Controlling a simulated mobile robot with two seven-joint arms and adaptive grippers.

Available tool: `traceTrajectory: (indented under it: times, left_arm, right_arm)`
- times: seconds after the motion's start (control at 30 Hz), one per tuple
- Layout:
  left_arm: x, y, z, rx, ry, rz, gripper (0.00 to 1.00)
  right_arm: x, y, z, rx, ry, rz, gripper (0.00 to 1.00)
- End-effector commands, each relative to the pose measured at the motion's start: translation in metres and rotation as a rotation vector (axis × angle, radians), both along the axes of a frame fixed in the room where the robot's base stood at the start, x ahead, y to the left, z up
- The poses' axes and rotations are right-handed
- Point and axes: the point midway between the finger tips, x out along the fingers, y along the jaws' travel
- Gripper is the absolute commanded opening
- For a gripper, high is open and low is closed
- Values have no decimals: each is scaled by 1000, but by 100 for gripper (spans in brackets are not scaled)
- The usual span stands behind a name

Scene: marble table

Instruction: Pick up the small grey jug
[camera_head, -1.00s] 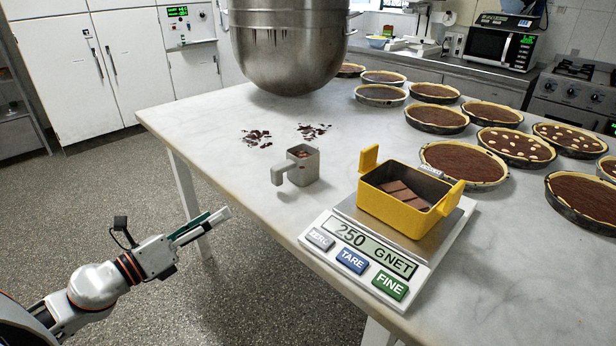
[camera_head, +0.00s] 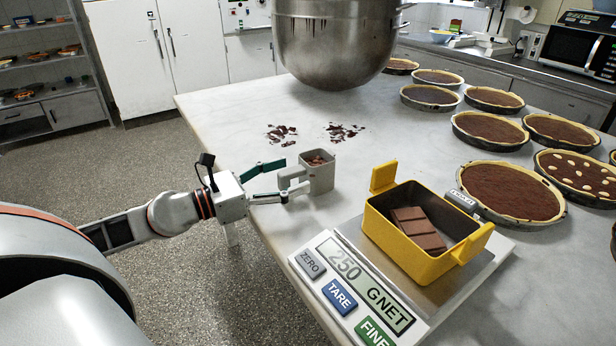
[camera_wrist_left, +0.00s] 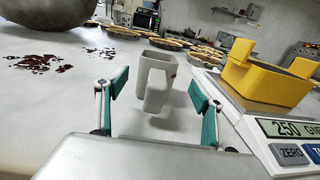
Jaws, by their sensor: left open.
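The small grey jug (camera_head: 319,172) stands upright on the marble table (camera_head: 235,115), with brown pieces showing inside it. Its handle points left, toward my left gripper (camera_head: 284,180). The left gripper is open, with its fingertips close to the handle in the head view. In the left wrist view the jug (camera_wrist_left: 155,70) stands ahead, between and beyond the two green-padded fingers of the gripper (camera_wrist_left: 158,100), handle toward me. I cannot tell whether a finger touches the handle. My right gripper is not in view.
A scale (camera_head: 340,290) bears a yellow box (camera_head: 400,235) with chocolate, right of the jug. A large steel bowl (camera_head: 335,45) is behind. Several tarts (camera_head: 510,190) fill the right side. Chocolate crumbs (camera_head: 283,133) lie on otherwise clear marble behind the jug.

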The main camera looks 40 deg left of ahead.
Motion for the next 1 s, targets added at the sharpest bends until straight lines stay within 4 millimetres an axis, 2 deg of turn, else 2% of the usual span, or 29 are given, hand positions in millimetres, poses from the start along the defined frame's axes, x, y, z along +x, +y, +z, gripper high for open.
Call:
traceTrajectory:
  times: [0.23,0.7,1.0]
  left_arm:
    - [9,-3,0,2,-1,-1,68]
    - [43,-14,0,-2,-4,2,68]
    - [51,-18,-4,1,3,2,68]
  right_arm:
    - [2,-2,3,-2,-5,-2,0]
    - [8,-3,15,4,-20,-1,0]
    - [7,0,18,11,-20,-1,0]
